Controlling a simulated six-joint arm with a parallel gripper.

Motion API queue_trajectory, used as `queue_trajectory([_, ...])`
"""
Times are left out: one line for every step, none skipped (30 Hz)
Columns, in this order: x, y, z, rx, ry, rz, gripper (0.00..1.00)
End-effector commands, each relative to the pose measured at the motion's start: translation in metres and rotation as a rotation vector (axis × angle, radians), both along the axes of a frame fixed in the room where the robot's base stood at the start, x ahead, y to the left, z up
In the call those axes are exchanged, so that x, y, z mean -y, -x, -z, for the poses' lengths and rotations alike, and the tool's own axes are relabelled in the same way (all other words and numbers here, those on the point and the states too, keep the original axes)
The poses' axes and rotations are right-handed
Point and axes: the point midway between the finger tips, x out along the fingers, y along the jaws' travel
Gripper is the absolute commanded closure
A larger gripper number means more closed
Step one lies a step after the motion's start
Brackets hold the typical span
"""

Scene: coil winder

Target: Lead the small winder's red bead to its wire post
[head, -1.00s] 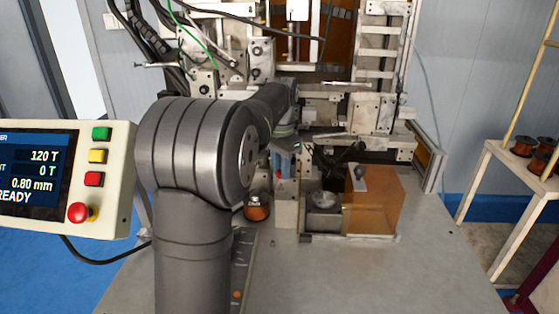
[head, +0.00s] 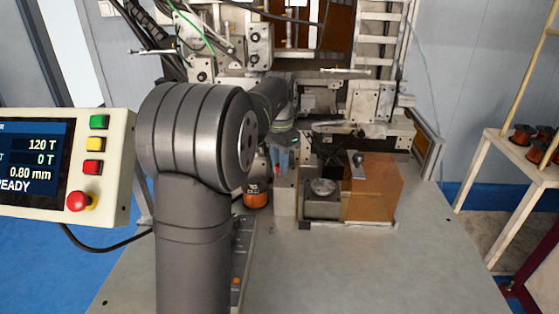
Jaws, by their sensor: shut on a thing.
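My gripper (head: 282,166) hangs below my wrist near the middle of the head view, with small blue jaws. It is shut on a small red piece, which looks like the red bead (head: 277,167); the jaws cover most of it. The jaws are just above or in front of a pale grey block (head: 286,201); I cannot tell whether they touch it. Right of it is the small winder, with a round silver part (head: 322,186) on a grey base and an orange see-through guard (head: 375,190). I cannot make out the wire or the wire post.
An orange wire spool (head: 256,196) stands left of the grey block. The large machine frame (head: 375,100) rises behind. A control panel (head: 100,160) is at the left. A side stand with spools (head: 520,136) is at the right. The front of the table (head: 370,270) is clear.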

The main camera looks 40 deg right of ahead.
Motion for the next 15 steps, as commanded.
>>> queue_trajectory([0.0, 0.0, 0.002, 0.0, -0.001, 0.0, 0.99])
queue_trajectory([0.0, 0.0, 0.003, 0.0, -0.001, 0.0, 0.99])
queue_trajectory([0.0, 0.0, 0.004, -0.001, -0.001, 0.0, 0.99])
queue_trajectory([0.0, 0.0, 0.005, -0.001, -0.001, 0.0, 0.99])
queue_trajectory([0.0, 0.0, 0.006, -0.001, -0.001, 0.0, 0.99])
queue_trajectory([0.0, 0.0, 0.007, -0.001, -0.002, 0.0, 0.99])
queue_trajectory([0.0, 0.0, 0.008, -0.001, -0.002, 0.0, 0.99])
queue_trajectory([0.0, 0.0, 0.009, -0.001, -0.002, 0.0, 0.99])
queue_trajectory([0.0, 0.0, 0.01, -0.001, -0.002, 0.0, 0.99])
queue_trajectory([0.0, 0.0, 0.011, -0.001, -0.002, 0.0, 0.99])
queue_trajectory([0.0, 0.0, 0.012, -0.001, -0.002, 0.0, 0.99])
queue_trajectory([0.0, 0.0, 0.013, -0.001, -0.001, 0.0, 0.99])
queue_trajectory([0.0, 0.0, 0.014, -0.001, -0.001, 0.0, 0.99])
queue_trajectory([0.0, 0.0, 0.015, -0.001, -0.001, 0.0, 0.99])
queue_trajectory([0.0, 0.0, 0.016, 0.0, -0.001, 0.0, 0.99])
